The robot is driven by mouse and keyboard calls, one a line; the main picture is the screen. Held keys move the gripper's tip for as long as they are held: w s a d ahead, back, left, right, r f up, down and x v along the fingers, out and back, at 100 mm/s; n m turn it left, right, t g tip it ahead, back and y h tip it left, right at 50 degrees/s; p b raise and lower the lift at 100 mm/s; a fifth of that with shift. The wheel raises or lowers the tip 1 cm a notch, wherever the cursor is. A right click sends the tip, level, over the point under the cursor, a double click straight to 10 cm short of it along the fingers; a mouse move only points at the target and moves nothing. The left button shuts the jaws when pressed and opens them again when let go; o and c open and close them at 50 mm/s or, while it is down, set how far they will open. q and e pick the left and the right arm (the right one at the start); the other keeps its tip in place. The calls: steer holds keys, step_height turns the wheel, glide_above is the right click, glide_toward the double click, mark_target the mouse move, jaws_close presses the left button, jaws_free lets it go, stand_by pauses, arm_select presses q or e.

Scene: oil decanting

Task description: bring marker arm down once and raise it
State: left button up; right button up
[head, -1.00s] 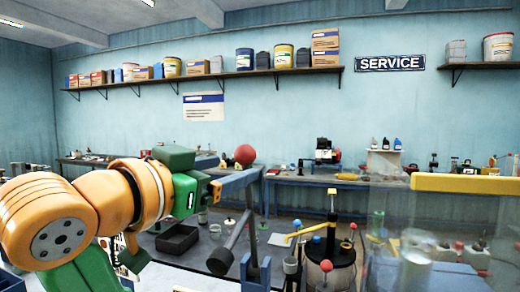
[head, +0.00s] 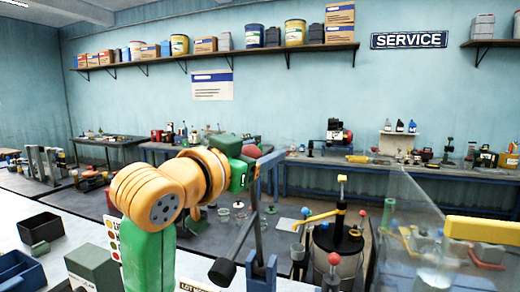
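The marker arm appears to be a dark grey lever (head: 267,160) on a blue upright stand (head: 262,272), with a red ball knob (head: 252,151) near its raised end. A grey rod with a black end (head: 222,270) slants down beside the stand. My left arm, orange and green, reaches in from the left. Its green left gripper (head: 243,174) is at the lever's end, just below the red knob and partly covering it. The fingers are hidden, so I cannot tell whether they touch or grip the lever. My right gripper is not in view.
A clear panel with a yellow bar (head: 484,230) is at the right. A black bin (head: 40,228) and a grey-green box (head: 93,268) sit at the left. Small glass cups stand behind the lever.

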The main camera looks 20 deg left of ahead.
arm_select(q)
steer(key=shift+s+r, duration=0.1)
jaws_close()
stand_by(1.1)
